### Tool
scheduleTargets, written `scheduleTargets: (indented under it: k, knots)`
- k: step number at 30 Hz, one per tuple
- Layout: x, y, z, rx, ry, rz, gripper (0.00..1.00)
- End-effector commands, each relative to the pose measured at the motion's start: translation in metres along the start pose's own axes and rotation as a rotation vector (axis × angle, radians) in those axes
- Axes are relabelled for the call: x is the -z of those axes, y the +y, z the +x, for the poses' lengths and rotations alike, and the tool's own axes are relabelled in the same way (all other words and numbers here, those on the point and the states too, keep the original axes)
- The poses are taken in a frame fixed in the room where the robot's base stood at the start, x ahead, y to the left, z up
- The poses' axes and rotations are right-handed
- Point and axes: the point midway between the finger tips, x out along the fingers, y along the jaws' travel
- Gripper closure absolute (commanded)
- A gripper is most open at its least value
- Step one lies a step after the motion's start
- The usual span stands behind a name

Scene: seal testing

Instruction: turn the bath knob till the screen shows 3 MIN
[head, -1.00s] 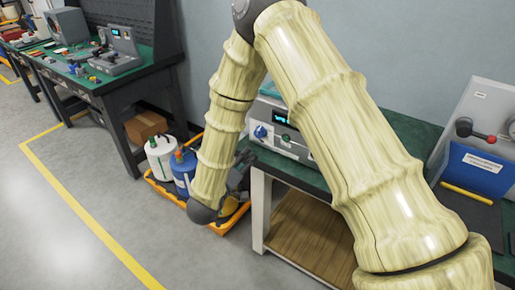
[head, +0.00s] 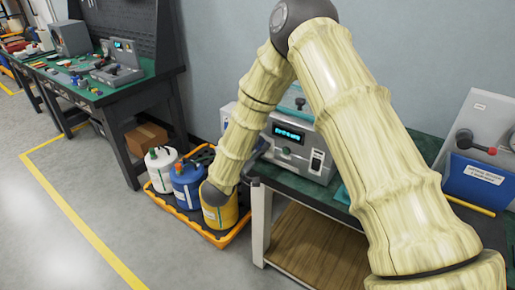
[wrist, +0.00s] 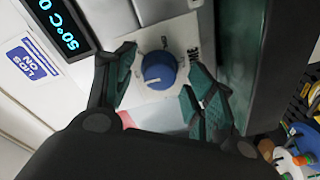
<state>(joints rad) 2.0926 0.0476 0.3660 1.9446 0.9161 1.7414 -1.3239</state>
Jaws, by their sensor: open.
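The bath is a grey-white unit (head: 298,158) on the green bench in the head view. Its lit screen (head: 288,134) is too small to read there. In the wrist view the screen (wrist: 62,27) reads "50°C 0", with the rest cut off by the frame edge. The blue round knob (wrist: 158,70) has a partly hidden label beside it ending in "ME". My gripper (wrist: 160,85) is open, with one finger on each side of the knob. I see gaps between fingers and knob. My arm hides the knob in the head view.
An orange tray (head: 219,239) with white, blue and yellow containers stands on the floor left of the bench. A "LIDS ON" sticker (wrist: 35,61) is near the screen.

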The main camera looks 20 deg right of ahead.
Motion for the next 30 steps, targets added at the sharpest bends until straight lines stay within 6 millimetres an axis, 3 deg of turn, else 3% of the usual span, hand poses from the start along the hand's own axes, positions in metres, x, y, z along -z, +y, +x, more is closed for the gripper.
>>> scheduleTargets:
  k: [12, 14, 20, 30]
  knots:
    - [-0.0003, 0.0, 0.0081, 0.0, 0.0, 0.0, 0.45]
    - [-0.0002, -0.0001, 0.008, 0.0, 0.0, 0.0, 0.53]
    - [-0.0001, -0.0001, 0.0079, 0.001, 0.0, 0.0, 0.89]
    - [-0.0002, -0.0002, 0.0083, -0.002, 0.002, 0.027, 0.92]
